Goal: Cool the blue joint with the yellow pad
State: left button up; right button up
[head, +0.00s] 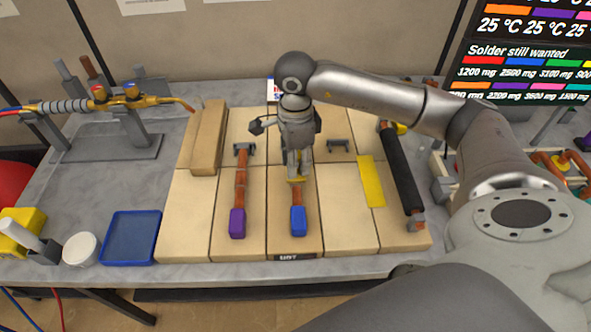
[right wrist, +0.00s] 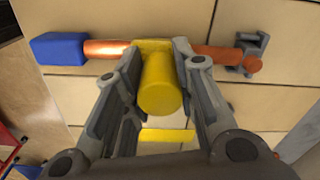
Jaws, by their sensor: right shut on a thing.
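The blue joint is a copper pipe with a blue block (head: 298,221) at its near end, lying on the tan boards. In the right wrist view the blue block (right wrist: 60,48) is at the upper left, with the copper pipe (right wrist: 107,48) running right to a grey holder (right wrist: 251,50). My right gripper (head: 297,178) is shut on the yellow pad (right wrist: 160,82), gripping its rounded yellow handle. The pad's flat yellow edge (head: 297,180) lies across the pipe behind the blue block; whether it touches is hard to tell. My left gripper is not in view.
A flat yellow strip (head: 371,181) lies on the boards to the right, beside a black rod (head: 402,172). A purple-ended pipe (head: 237,222) lies to the left. A torch (head: 110,100) rests on a stand at the back left. A blue tray (head: 131,237) is at the left front.

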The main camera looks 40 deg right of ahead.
jog(key=shift+r+p, duration=2.3)
jog(key=shift+r, duration=2.25)
